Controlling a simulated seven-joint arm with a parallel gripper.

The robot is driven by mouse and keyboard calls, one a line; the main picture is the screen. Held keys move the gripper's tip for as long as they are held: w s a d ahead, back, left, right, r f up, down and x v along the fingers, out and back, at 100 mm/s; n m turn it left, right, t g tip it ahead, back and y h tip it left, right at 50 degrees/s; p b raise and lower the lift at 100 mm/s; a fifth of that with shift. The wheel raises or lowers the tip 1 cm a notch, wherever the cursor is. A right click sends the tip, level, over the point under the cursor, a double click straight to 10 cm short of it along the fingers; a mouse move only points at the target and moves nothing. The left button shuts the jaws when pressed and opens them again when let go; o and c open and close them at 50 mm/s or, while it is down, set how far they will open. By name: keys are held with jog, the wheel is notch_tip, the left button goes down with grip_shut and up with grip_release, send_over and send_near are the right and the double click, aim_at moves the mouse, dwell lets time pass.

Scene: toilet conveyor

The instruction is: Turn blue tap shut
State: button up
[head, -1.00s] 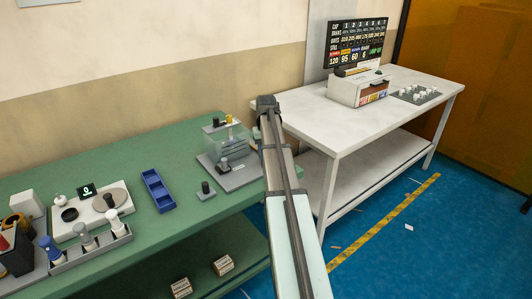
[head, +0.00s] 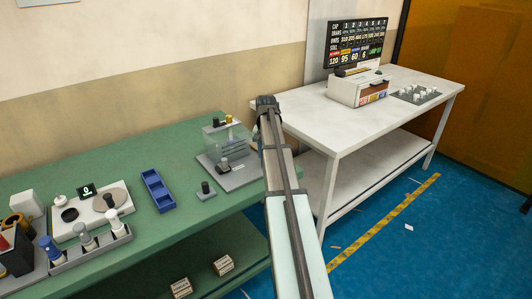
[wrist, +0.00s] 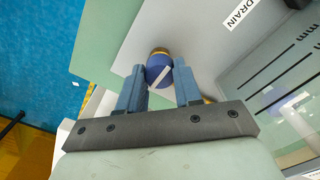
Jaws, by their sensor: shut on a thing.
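The blue tap (wrist: 157,62) shows in the wrist view as a round blue knob with a white stripe across it and a brass-coloured part behind. The stripe lies diagonally. My gripper (wrist: 160,76) is shut on the blue tap, one grey-blue finger on each side. In the head view the clear tank (head: 229,143) stands on a grey base at the right end of the green bench, beside my arm. My gripper and the blue tap are hidden behind my arm there.
A "DRAIN" label (wrist: 241,13) and the clear tank wall with dark marks (wrist: 285,85) are close on the right in the wrist view. A small grey block with a dark knob (head: 206,191) and a blue tray (head: 157,190) stand left of the tank on the green bench (head: 180,222).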

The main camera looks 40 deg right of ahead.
jog(key=o, duration=1)
jog(key=shift+o, duration=0.2)
notch_tip(320, 180, up, 14)
jog(key=shift+f, duration=0.15)
dwell(0.5)
